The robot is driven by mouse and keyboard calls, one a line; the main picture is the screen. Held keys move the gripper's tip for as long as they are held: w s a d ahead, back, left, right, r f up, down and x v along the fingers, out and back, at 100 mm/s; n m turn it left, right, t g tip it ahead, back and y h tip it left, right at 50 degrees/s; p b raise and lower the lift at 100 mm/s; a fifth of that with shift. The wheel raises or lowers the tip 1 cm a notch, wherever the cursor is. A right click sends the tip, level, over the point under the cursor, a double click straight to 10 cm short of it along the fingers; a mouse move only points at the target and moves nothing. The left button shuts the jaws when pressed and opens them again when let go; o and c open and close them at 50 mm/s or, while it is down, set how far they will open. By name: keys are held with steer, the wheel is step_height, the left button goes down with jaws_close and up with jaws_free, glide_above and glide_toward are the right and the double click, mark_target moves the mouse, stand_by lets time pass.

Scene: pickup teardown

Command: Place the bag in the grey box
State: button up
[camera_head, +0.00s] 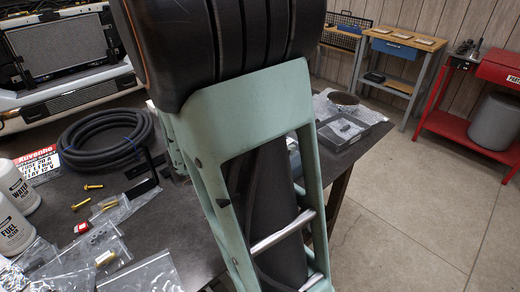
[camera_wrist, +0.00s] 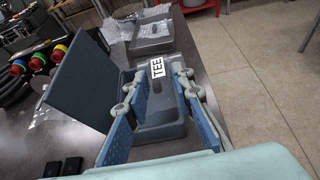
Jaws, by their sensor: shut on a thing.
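Clear plastic bags lie on the bench, one at the front (camera_head: 150,275) in the head view. Which bag is meant I cannot tell. My gripper is hidden in the head view.
A dark flat panel (camera_wrist: 80,85) stands left of my fingers. A coiled black hose (camera_head: 105,140), white bottles (camera_head: 15,225) and brass fittings lie on the left of the bench. Clear plastic (camera_head: 325,106) lies behind the grey box.

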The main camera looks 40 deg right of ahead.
steer(key=d+f, duration=0.1)
steer(key=w+d+b, duration=0.1)
steer(key=w+d+f+b, duration=0.1)
steer(key=shift+w+d+f, duration=0.25)
steer(key=shift+d+f, duration=0.1)
steer(key=w+d+f+b, duration=0.1)
steer(key=d+f+b, duration=0.1)
steer(key=f+b, duration=0.1)
steer(key=w+d+f+b, duration=0.1)
steer(key=b, duration=0.1)
steer(key=shift+w+d+f, duration=0.25)
steer(key=shift+w+f, duration=0.05)
steer(key=shift+w+d+f+b, duration=0.1)
steer(key=shift+d+f+b, duration=0.05)
steer(key=shift+f+b, duration=0.15)
step_height(320, 180, down, 3)
steer(key=b, duration=0.3)
steer(key=shift+w+d, duration=0.1)
steer(key=shift+f, duration=0.15)
steer(key=shift+f, duration=0.15)
steer(key=o, duration=0.9)
steer(key=shift+o, duration=0.2)
